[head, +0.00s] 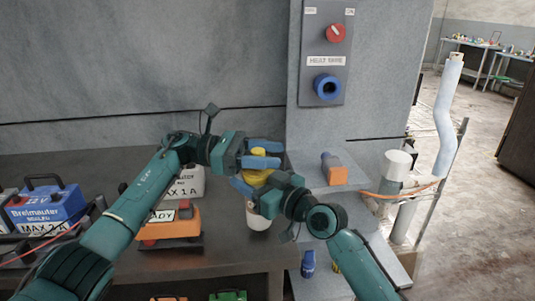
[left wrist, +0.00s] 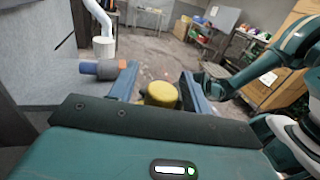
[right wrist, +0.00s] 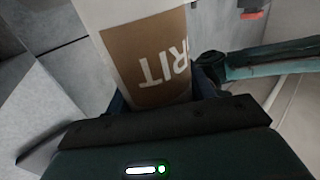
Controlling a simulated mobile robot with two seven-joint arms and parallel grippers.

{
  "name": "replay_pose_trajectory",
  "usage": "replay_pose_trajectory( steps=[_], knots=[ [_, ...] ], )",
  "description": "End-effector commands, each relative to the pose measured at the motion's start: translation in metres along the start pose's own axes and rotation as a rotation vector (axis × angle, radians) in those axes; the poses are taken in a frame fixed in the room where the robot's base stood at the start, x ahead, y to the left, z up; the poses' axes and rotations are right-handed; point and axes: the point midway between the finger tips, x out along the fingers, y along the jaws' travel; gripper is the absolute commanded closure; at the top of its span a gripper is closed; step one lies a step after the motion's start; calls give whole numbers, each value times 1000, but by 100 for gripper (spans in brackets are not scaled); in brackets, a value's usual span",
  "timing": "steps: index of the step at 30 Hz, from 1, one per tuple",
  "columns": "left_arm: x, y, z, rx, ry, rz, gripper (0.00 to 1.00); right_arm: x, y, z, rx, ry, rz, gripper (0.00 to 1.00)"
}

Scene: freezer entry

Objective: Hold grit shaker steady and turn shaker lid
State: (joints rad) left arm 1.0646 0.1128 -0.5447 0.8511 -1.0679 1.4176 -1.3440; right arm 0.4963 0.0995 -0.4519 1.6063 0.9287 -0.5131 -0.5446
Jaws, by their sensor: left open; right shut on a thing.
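The grit shaker (head: 258,218) is a pale container with a yellow lid (head: 256,178), in the middle of the head view. In the right wrist view its body shows a brown label (right wrist: 150,62) with part of the word GRIT. My right gripper (head: 243,184) is shut on the shaker, its fingers largely hidden by the body in its own wrist view. My left gripper (head: 272,154) is open at the top of the shaker. In the left wrist view the yellow lid (left wrist: 160,93) sits between its spread fingers, with gaps visible at the sides.
An orange box (head: 170,223), a white box (head: 187,183) and a blue battery case (head: 47,208) stand on the dark bench to the left. An orange-and-blue item (head: 334,168) lies on the grey ledge at right. A control panel (head: 327,60) is on the wall behind.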

Motion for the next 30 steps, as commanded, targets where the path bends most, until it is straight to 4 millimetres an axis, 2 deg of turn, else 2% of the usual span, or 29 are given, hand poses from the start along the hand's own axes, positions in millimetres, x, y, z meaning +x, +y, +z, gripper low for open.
replay_pose_trajectory(
  steps=[5,8,15,21,25,30],
  knots=[
    [-5,0,0,1,0,0,52,0,0,-2,0,4,1,86],
    [-18,1,1,1,0,3,52,0,1,-2,0,4,1,86],
    [-70,1,0,0,1,4,52,0,1,-2,0,4,2,86],
    [-104,1,0,-1,0,2,52,0,1,-2,0,4,2,86],
    [-116,1,0,-1,1,1,52,0,1,-2,0,4,2,86],
    [-121,0,0,0,0,0,52,0,1,-2,0,4,1,86]
  ],
)
